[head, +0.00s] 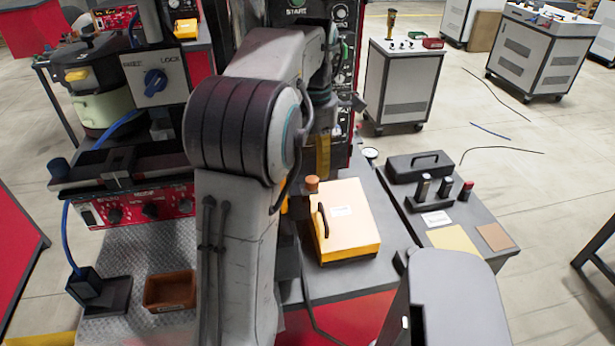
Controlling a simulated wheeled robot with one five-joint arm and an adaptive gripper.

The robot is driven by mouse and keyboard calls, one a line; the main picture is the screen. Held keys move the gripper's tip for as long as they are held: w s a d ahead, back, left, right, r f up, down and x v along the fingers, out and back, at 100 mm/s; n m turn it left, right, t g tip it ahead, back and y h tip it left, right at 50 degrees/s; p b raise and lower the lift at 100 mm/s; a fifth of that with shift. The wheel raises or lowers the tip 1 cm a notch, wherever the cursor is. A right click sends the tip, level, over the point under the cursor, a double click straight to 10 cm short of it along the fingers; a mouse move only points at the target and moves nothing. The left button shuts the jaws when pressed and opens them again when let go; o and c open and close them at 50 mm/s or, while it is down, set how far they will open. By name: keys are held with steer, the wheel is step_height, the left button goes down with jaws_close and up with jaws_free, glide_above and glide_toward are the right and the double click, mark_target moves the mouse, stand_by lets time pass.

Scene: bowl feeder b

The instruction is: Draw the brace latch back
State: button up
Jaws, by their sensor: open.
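A white panel (140,66) at the upper left carries a blue rotary knob (155,80) with lettering above it that ends in "LOCK". I cannot tell for sure whether this knob is the brace latch, and no other part is clearly marked as one. My arm rises through the middle of the head view and bends down at the wrist. My gripper (323,155) hangs at the end, right of the panel and above the bench by the cream box. It is open, and my arm hides part of it. I see nothing held in it.
A cream box (348,222) with a black handle sits right of my arm. A black case (418,166) and several small posts stand further right. A red control panel (135,208), a brown tray (170,290) and a blue cable (68,235) are at the left.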

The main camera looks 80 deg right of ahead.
mark_target(312, 179)
steer(key=shift+f, duration=2.65)
steer(key=shift+c, duration=0.2)
jaws_close()
